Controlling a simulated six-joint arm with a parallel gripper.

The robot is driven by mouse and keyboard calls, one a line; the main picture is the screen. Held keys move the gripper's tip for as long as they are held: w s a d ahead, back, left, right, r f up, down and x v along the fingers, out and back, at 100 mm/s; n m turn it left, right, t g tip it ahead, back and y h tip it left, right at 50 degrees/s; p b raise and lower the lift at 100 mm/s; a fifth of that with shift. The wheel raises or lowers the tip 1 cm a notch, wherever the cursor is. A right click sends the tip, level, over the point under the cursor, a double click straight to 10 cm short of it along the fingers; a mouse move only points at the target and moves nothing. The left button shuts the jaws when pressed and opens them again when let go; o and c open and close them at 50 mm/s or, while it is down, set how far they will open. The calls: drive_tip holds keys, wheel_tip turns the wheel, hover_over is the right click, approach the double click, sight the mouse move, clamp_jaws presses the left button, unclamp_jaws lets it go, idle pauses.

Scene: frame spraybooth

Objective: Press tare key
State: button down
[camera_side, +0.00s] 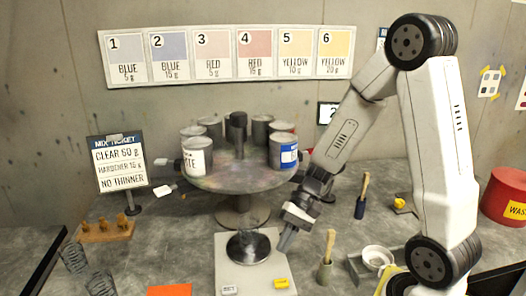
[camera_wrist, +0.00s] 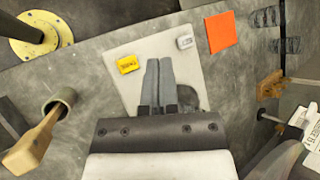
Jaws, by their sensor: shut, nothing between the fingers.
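The scale (camera_side: 240,278) is a pale flat plate with a round dark pan (camera_side: 248,246). Near its front edge sit a yellow key (camera_side: 281,284) with dark lettering and a small whitish key (camera_side: 229,290); the lettering is too small to read surely. The wrist view shows the scale (camera_wrist: 118,50), the yellow key (camera_wrist: 128,64) and the whitish key (camera_wrist: 185,42). My gripper (camera_side: 285,246) is shut and empty, pointing down by the pan's right side, behind the yellow key. In the wrist view, my gripper's fingertips (camera_wrist: 158,62) lie between the keys; the fingers partly hide the pan.
A round turntable (camera_side: 238,180) with several cans stands behind the scale. A brush in a cup (camera_side: 325,270) stands to the right, near a holder with a white bowl (camera_side: 376,257). An orange sheet (camera_side: 170,290) lies front left. Wire coils and a wooden rack (camera_side: 105,232) are further left.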

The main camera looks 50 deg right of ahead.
sight(283, 279)
drive_tip(key=shift+f, duration=4.2)
drive_tip(key=shift+f, duration=0.85)
drive_tip(key=shift+r, duration=0.85)
idle(0.4)
drive_tip(key=shift+r, duration=2.5)
drive_tip(key=shift+s, duration=0.1)
